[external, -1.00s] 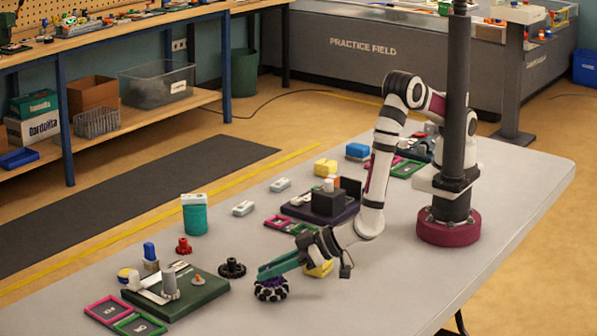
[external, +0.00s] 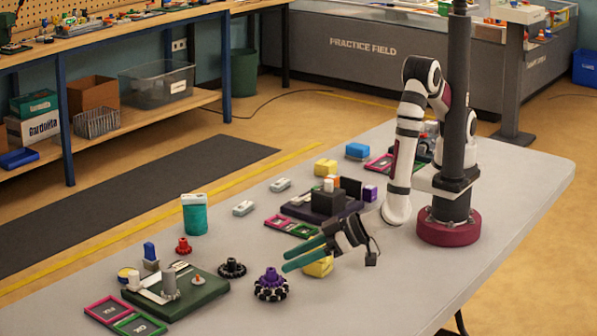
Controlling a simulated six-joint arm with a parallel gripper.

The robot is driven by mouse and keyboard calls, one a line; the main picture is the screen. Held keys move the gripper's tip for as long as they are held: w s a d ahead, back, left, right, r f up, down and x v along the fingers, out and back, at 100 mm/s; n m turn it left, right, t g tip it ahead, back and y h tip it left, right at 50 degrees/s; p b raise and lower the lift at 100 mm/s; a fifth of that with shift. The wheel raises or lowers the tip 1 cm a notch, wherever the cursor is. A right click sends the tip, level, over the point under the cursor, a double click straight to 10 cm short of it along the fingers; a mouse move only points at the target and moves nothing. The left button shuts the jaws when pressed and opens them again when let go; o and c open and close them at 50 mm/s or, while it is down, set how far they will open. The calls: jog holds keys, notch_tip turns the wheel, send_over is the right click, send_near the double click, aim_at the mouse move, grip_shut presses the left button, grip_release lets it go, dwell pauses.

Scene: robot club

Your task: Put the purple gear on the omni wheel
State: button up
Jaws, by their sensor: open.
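The omni wheel (external: 270,292), black with white rollers, lies flat on the table near the front middle. The purple gear (external: 270,276) rests on top of the omni wheel and looks roughly centred and level. My gripper (external: 303,255) has green fingers and is open and empty. It is to the right of the gear and a little above it, apart from it, with its fingers pointing left. The fingers hide nothing of the gear or wheel.
The table (external: 330,310) in front of the wheel is clear.

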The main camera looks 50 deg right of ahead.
jog(key=v, duration=0.6)
jog(key=w+d+r+m+t+h, duration=0.1)
jog(key=w+d+r+m+h, duration=0.2)
jog(key=w+d, duration=0.35)
jog(key=w+d+r+m+h, duration=0.1)
jog(key=w+d+r+h, duration=0.3)
jog(key=w+d, duration=0.3)
jog(key=w+d+r+m+g+h, duration=0.25)
jog(key=w+d+h, duration=0.25)
jog(key=d, duration=0.7)
jog(key=s+d+r+m+g, duration=0.15)
jog(key=s+d+g, duration=0.25)
jog(key=d, duration=0.4)
jog(key=s+d+m+g, duration=0.3)
jog(key=s+d+g, duration=0.1)
jog(key=d, duration=0.4)
jog(key=s+a+r+m+y, duration=0.1)
jog(key=s+y, duration=0.5)
jog(key=y, duration=0.1)
jog(key=shift+s+a+r+g, duration=0.25)
jog(key=shift+a+r+g, duration=0.1)
jog(key=shift+a+g, duration=0.1)
